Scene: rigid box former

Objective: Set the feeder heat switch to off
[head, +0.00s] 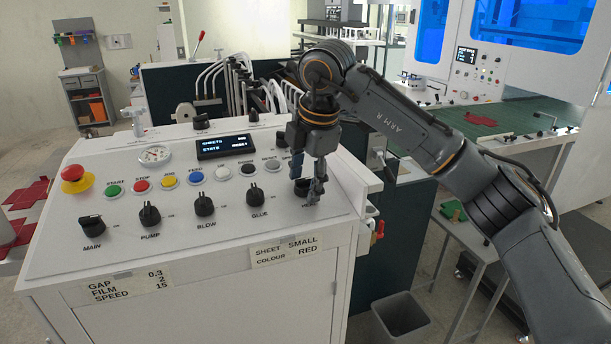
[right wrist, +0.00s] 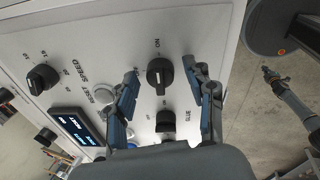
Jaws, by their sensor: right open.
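The heat switch is a black rotary knob (head: 302,187) at the right end of the lower row on the sloped white panel. Its label is mostly hidden by my right gripper (head: 308,190). In the right wrist view this knob (right wrist: 159,74) lies between the two spread fingers of my right gripper (right wrist: 161,70). The fingers are open, one on each side, and appear apart from the knob. An "ON" mark shows near it; I cannot tell its setting for sure. The glue knob (head: 257,193) is just to its left and also shows in the right wrist view (right wrist: 165,121). My left gripper is out of view.
Main (head: 91,224), pump (head: 150,215) and blow (head: 204,204) knobs share the row. A row of coloured buttons, a red emergency stop (head: 75,178), a gauge (head: 154,155) and a lit display (head: 223,146) are above. A grey bin (head: 400,316) stands on the floor at right.

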